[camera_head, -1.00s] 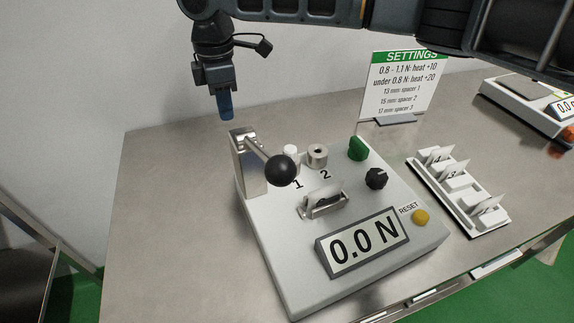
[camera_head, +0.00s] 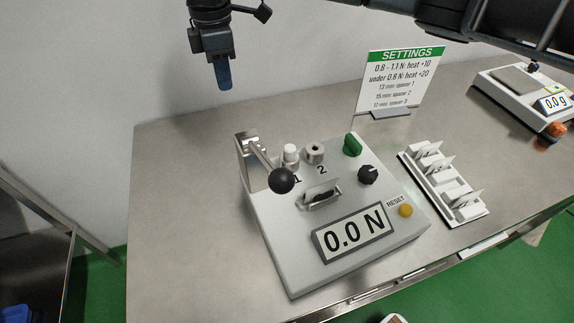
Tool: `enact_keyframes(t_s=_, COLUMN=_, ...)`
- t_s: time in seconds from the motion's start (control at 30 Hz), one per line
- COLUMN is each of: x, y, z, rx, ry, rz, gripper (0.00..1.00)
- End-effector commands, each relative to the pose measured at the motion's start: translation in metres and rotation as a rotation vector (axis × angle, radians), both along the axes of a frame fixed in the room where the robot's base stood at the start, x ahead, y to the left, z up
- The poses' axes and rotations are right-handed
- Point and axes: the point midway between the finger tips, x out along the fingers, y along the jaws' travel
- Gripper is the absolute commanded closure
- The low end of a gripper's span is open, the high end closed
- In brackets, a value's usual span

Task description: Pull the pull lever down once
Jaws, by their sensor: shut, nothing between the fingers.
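The pull lever (camera_head: 267,164) is a metal rod with a black ball knob (camera_head: 282,180) on its end. It joins a metal upright (camera_head: 250,165) at the left rear of the grey tester box (camera_head: 290,260). The knob points toward the camera, above the box top. The tester's display (camera_head: 353,233) reads 0.0 N. My gripper (camera_head: 224,84) points down, shut and empty, with blue fingertips. It hangs above and behind the lever, toward the wall, and does not touch it.
On the box are pegs marked 1 and 2, a clip (camera_head: 320,195), a green knob (camera_head: 352,145), a black dial (camera_head: 368,175) and a yellow reset button (camera_head: 405,210). A settings sign (camera_head: 402,80), a teabag rack (camera_head: 440,185) and a scale (camera_head: 520,100) stand to the right.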

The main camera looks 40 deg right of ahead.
Motion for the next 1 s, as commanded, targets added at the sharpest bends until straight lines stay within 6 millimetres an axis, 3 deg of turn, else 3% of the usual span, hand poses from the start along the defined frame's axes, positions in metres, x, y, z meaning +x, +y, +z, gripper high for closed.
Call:
enact_keyframes(t_s=0.6, x=0.000, y=0.000, z=0.052, rx=0.000, ry=0.001, rz=0.000, gripper=1.00)
enact_keyframes(t_s=1.0, x=0.000, y=0.000, z=0.053, rx=0.000, ry=0.001, rz=0.000, gripper=1.00)
